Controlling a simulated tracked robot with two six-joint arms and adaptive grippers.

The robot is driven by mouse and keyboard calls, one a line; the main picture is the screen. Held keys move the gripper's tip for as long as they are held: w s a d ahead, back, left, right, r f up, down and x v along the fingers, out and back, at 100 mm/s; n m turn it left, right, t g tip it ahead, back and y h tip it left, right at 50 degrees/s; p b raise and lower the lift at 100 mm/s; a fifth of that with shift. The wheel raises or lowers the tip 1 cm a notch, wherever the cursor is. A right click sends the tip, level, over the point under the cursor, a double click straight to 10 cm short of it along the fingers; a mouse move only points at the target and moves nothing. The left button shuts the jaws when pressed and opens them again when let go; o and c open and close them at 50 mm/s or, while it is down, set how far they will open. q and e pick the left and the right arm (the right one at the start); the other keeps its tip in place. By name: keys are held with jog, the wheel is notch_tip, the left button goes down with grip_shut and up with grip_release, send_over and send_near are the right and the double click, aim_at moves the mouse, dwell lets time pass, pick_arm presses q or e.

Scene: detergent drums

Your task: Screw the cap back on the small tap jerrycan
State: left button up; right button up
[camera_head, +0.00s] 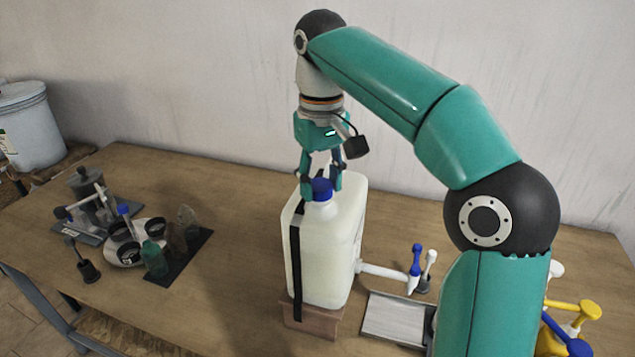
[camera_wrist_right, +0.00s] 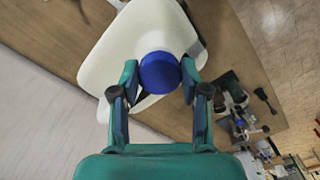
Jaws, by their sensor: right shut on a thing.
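The small tap jerrycan (camera_head: 328,250) is a whitish container with a black strap down its side, upright on a brown wooden block (camera_head: 310,322). A white tap with a blue handle (camera_head: 415,262) sticks out low on its right side. The blue cap (camera_head: 321,188) sits at the jerrycan's neck; how far it is threaded cannot be told. My right gripper (camera_head: 321,182) points down from above and is shut on the cap. In the right wrist view the blue cap (camera_wrist_right: 159,72) lies between the two fingertips (camera_wrist_right: 160,78). My left gripper is not in view.
A metal tray (camera_head: 393,318) lies right of the block. Yellow and blue tap parts (camera_head: 575,312) sit at the right edge. On the left are a round dish (camera_head: 128,252), small bottles on a dark mat (camera_head: 190,262) and a grey canister. A white bucket (camera_head: 30,125) stands beyond.

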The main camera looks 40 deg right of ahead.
jog(key=shift+f, duration=0.15)
jog(key=shift+c, duration=0.3)
jog(key=m+p, duration=0.1)
jog(key=m, duration=0.2)
jog(key=shift+m, duration=0.3)
jog(key=shift+w+a+m, duration=0.1)
jog(key=shift+m, duration=1)
jog(key=shift+f, duration=0.1)
jog(key=m, duration=0.2)
jog(key=shift+m, duration=0.3)
jog(key=m, duration=0.3)
jog(key=shift+w, duration=0.1)
